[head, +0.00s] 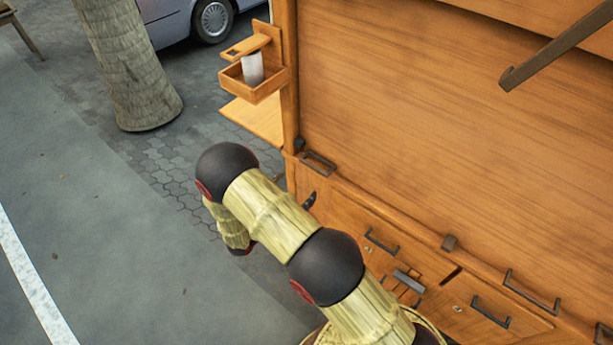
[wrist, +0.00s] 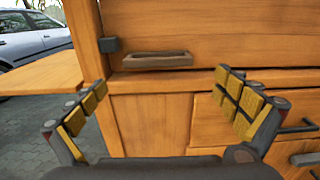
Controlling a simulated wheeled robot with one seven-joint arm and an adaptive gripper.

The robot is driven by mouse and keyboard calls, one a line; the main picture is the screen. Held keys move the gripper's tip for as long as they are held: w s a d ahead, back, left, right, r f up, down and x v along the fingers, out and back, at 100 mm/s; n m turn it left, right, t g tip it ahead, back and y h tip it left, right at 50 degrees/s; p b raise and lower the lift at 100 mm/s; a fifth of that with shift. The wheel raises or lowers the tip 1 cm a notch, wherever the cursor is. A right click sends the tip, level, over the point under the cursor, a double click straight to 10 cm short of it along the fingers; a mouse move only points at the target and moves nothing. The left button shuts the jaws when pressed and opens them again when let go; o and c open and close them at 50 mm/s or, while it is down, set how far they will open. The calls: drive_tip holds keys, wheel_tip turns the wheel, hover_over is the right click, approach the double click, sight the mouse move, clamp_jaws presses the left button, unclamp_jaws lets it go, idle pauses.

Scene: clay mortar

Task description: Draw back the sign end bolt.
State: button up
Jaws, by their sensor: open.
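In the wrist view my gripper (wrist: 158,88) is open and empty, its yellow-padded fingers spread wide in front of a wooden cart. A small dark block (wrist: 110,44) sits at the cart's left corner post, up and left between the fingers. It also shows in the head view (head: 299,144). A dark bar handle (wrist: 157,60) is fixed to the large panel's lower edge just right of it; it shows in the head view (head: 318,163) too. I cannot tell for certain which fitting is the sign end bolt. In the head view my arm hides most of the gripper.
Drawers with dark handles (head: 382,241) lie below. A wooden holder with a pale cup (head: 253,69) hangs at the left side, above a side shelf (head: 255,119). A tree trunk (head: 122,62) and car stand behind.

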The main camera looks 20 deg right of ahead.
drive_tip(key=shift+v, duration=1.1)
drive_tip(key=shift+f, duration=0.1)
